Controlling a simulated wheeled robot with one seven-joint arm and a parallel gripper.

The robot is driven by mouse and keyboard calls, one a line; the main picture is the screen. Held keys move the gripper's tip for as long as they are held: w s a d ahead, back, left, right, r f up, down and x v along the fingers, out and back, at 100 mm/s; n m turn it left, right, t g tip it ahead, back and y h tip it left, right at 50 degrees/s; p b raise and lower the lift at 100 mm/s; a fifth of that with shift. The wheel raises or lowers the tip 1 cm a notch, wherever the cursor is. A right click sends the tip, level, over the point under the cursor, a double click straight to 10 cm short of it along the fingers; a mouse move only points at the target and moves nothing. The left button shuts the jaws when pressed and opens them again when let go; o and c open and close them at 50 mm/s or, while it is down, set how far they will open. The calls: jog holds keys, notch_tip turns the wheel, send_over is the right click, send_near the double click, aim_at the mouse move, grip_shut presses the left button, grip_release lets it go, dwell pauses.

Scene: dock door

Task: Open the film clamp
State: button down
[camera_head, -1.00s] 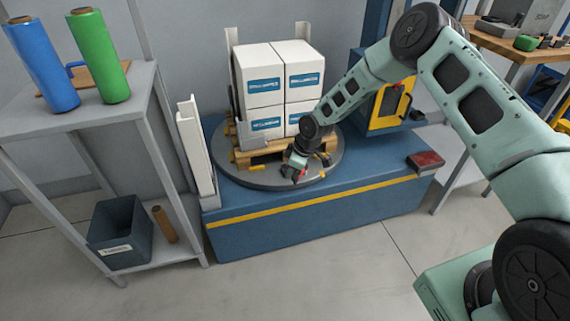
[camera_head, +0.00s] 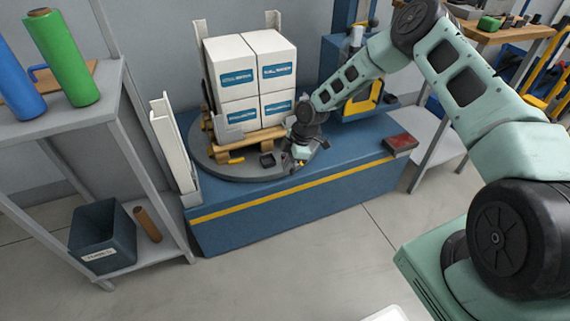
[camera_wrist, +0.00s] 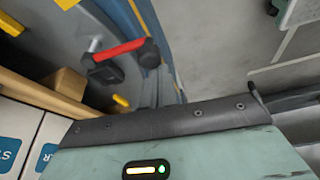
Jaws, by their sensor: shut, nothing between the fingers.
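The film clamp shows in the wrist view as a black body (camera_wrist: 104,74) with a red lever (camera_wrist: 120,49) across it. A dark round end lies at the lever's right. In the head view the clamp is a small dark piece (camera_head: 267,160) at the front edge of the grey turntable (camera_head: 215,170), before the pallet. My gripper (camera_head: 297,164) is shut and empty, low over the turntable's front right edge, just right of the clamp.
White boxes (camera_head: 232,67) stand on a wooden pallet (camera_head: 245,138) on the turntable. A white upright (camera_head: 172,143) stands left of it. A red box (camera_head: 400,143) lies at the right of the blue base (camera_head: 300,210). A shelf with film rolls (camera_head: 62,58) stands left.

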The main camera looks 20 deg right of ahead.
jog(key=shift+d, duration=0.15)
dwell(0.3)
notch_tip(320, 180, up, 10)
jog(key=p, duration=0.1)
jog(key=shift+a+f, duration=0.15)
jog(key=shift+a, duration=0.3)
dwell(0.4)
